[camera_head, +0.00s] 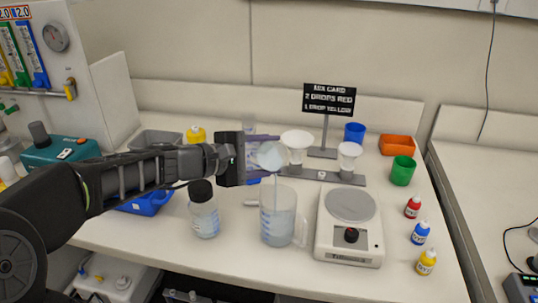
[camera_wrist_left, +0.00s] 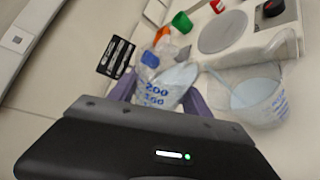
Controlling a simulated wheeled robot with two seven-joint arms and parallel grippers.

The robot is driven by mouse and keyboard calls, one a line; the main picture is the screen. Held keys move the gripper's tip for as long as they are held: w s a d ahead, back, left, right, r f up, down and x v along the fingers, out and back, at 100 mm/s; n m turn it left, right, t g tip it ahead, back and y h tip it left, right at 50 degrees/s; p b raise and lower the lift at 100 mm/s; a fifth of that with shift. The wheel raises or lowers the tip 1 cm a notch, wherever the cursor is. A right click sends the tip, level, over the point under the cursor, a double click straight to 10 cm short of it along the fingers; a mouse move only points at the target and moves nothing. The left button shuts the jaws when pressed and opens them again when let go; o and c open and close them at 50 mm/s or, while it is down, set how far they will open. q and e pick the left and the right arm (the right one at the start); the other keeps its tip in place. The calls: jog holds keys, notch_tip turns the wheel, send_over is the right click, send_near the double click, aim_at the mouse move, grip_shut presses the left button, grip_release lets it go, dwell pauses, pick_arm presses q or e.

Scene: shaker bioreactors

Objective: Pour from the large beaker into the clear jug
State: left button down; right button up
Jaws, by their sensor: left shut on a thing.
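My left gripper (camera_head: 262,143) is shut on the large beaker (camera_head: 270,155), which is tilted with its mouth toward the right. In the left wrist view the beaker (camera_wrist_left: 168,88) shows blue numbers between the fingers. The clear jug (camera_head: 278,217) stands upright on the bench below the beaker's mouth, with its handle on the right. A thin stream falls from the beaker's lip into the jug, which holds pale blue liquid. The jug also shows in the left wrist view (camera_wrist_left: 258,98), at the right, with the stream reaching it. My right gripper is not in view.
A lidded bottle (camera_head: 204,212) stands left of the jug, and a scale (camera_head: 349,226) stands close on its right. White funnels on a stand (camera_head: 322,175) are behind. Red, blue and yellow dropper bottles (camera_head: 420,233) line the right edge. A green cup (camera_head: 402,171), blue cup (camera_head: 354,133) and orange tray (camera_head: 397,145) sit at the back right.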

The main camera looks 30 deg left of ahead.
pick_arm(q)
jog(key=shift+b, duration=0.35)
dwell(0.6)
jog(key=shift+r+m+t+b, duration=0.15)
jog(key=shift+m+t+b, duration=0.4)
jog(key=shift+b, duration=1.55)
jog(key=shift+s+d+m+b, duration=0.1)
jog(key=shift+m+b, duration=0.15)
jog(key=shift+b, duration=0.25)
jog(key=shift+b, duration=0.4)
jog(key=shift+s+d+r+m+t+y+b, duration=0.1)
jog(key=shift+r+m+t+y+b, duration=0.35)
jog(key=shift+b, duration=1.25)
jog(key=shift+f+m+h+b, duration=0.15)
jog(key=shift+m+h+b, duration=0.15)
jog(key=shift+b, duration=0.3)
jog(key=shift+s+d+r+m+b, duration=0.2)
jog(key=shift+m+b, duration=0.55)
jog(key=shift+b, duration=1.35)
jog(key=shift+t, duration=0.3)
